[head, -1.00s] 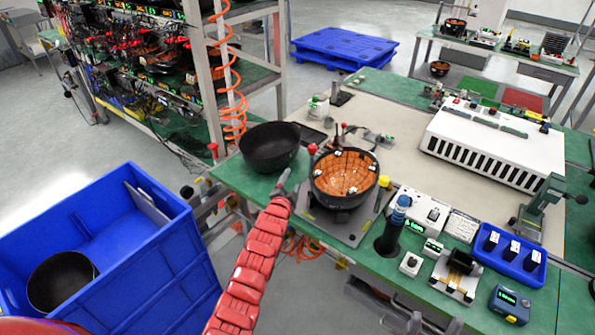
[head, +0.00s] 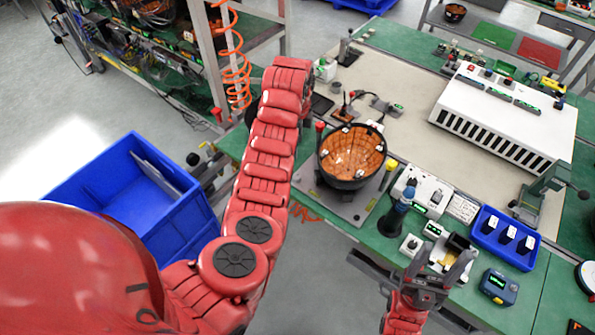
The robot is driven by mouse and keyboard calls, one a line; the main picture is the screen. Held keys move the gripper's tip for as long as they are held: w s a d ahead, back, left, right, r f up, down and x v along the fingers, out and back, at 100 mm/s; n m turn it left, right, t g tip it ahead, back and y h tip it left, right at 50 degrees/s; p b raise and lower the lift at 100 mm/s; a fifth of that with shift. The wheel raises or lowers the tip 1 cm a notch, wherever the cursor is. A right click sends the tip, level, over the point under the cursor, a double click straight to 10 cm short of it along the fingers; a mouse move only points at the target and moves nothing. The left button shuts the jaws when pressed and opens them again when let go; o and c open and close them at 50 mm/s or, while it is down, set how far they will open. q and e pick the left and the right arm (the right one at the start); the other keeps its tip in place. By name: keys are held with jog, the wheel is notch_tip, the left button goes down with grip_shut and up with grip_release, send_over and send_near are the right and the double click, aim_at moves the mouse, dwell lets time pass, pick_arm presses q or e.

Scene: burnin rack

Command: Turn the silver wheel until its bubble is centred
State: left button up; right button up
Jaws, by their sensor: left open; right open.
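I cannot make out a silver wheel or a bubble in the head view. A dark bowl with an orange patterned inside (head: 352,152) sits on a grey plate (head: 346,207) at the table's near edge. My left arm reaches up from the lower left, just left of this bowl. Its gripper is hidden beyond the far end of the arm. My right gripper (head: 440,264) is at the lower right, its dark fingers spread and empty. It shows in front of a small black and silver device (head: 455,250); I cannot tell whether they touch.
A blue bin (head: 135,195) stands on the floor at left. A blue tray (head: 505,238) with several black items and a blue meter (head: 498,286) lie right of my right gripper. A white slotted box (head: 505,105) stands behind. The beige mat (head: 415,140) has clear room.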

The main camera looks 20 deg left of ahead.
pick_arm(q)
jog(key=b, duration=0.2)
send_over(297, 176)
notch_tip(297, 176, down, 6)
notch_tip(297, 176, down, 8)
jog(key=shift+r+p, duration=0.25)
jog(key=shift+p, duration=0.8)
jog(key=shift+f, duration=1)
grip_shut()
